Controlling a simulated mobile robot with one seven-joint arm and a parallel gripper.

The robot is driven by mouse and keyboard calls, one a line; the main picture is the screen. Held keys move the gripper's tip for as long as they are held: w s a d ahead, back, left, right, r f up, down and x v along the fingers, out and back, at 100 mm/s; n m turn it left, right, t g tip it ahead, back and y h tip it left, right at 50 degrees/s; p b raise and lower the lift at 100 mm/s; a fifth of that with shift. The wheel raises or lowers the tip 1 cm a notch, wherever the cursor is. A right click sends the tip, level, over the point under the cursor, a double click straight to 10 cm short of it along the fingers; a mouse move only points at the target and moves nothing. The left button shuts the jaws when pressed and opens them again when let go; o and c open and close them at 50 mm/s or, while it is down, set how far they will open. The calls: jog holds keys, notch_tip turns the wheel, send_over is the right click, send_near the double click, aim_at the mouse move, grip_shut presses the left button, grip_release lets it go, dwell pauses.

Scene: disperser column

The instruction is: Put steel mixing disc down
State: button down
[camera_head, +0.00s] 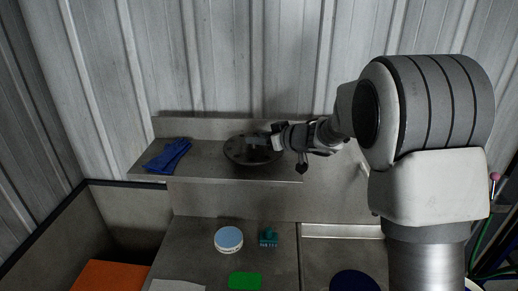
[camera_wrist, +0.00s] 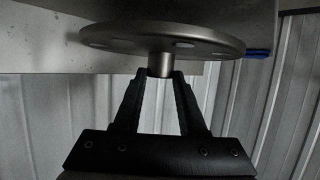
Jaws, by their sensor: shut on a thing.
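The steel mixing disc (camera_head: 252,150) is a dark round plate over the grey shelf in the head view. In the wrist view the disc (camera_wrist: 115,38) is seen almost edge-on, with a short round hub at its middle. My gripper (camera_head: 280,142) reaches in from the right. In the wrist view my gripper (camera_wrist: 160,75) has its two fingertips on either side of the hub and is shut on it. I cannot tell whether the disc touches the shelf or is slightly above it.
The grey shelf (camera_head: 205,170) also holds blue gloves (camera_head: 168,155) at its left end. On the lower counter are a white-blue round tub (camera_head: 228,239), a teal brush-like item (camera_head: 268,238) and a green block (camera_head: 245,281). An orange surface (camera_head: 105,276) lies at lower left. Corrugated wall stands behind.

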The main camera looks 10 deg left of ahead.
aim_at(258, 149)
jog(key=shift+f, duration=1.5)
jog(key=shift+f, duration=0.15)
jog(key=shift+c, duration=2.3)
grip_release()
jog(key=shift+f, duration=0.1)
